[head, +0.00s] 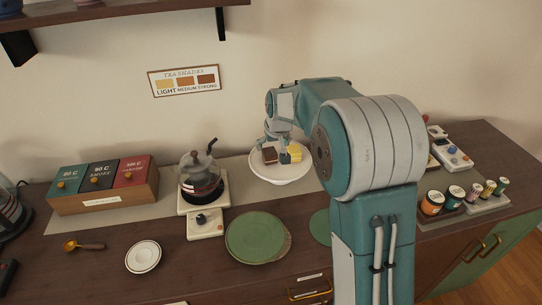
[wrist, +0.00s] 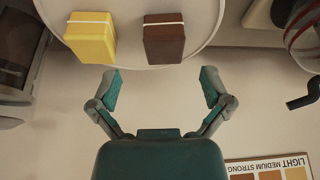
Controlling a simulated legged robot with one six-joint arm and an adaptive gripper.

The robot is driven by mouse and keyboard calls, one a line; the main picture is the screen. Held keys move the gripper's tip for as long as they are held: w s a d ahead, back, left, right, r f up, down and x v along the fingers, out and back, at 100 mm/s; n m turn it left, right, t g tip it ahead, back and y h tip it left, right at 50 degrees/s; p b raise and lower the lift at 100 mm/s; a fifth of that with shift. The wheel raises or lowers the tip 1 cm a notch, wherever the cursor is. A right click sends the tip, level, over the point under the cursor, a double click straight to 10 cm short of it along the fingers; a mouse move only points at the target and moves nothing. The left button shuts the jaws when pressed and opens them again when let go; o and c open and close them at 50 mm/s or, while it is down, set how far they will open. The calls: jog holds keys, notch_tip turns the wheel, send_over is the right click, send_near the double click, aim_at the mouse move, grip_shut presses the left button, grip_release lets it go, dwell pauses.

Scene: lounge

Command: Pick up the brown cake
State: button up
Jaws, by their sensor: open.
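The brown cake (head: 270,154) is a small dark block on a white round plate (head: 282,177) in the head view. In the wrist view the brown cake (wrist: 164,42) has a thin white line across it. A yellow cake (head: 294,153) stands to its right in the head view, and to its left in the wrist view (wrist: 91,40). My gripper (wrist: 160,84) is open and empty, its fingers spread wide and short of both cakes. In the head view my gripper (head: 281,150) is over the plate, partly in front of the cakes.
A glass teapot (head: 200,178) on a white burner stands left of the plate. A green plate (head: 255,237) lies in front. Tea boxes (head: 103,180) stand at the left, and small jars (head: 432,203) at the right. A shelf (head: 110,12) hangs above at the upper left.

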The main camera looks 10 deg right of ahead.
aim_at(268, 152)
jog(key=x, duration=0.2)
jog(key=a+x, duration=0.1)
jog(key=x, duration=0.1)
jog(key=shift+w+f, duration=0.1)
jog(key=shift+f, duration=0.15)
jog(key=shift+w+d+f, duration=0.2)
jog(key=shift+w+f, duration=0.05)
jog(key=shift+f, duration=0.15)
jog(key=shift+d, duration=0.15)
jog(key=c, duration=1.2)
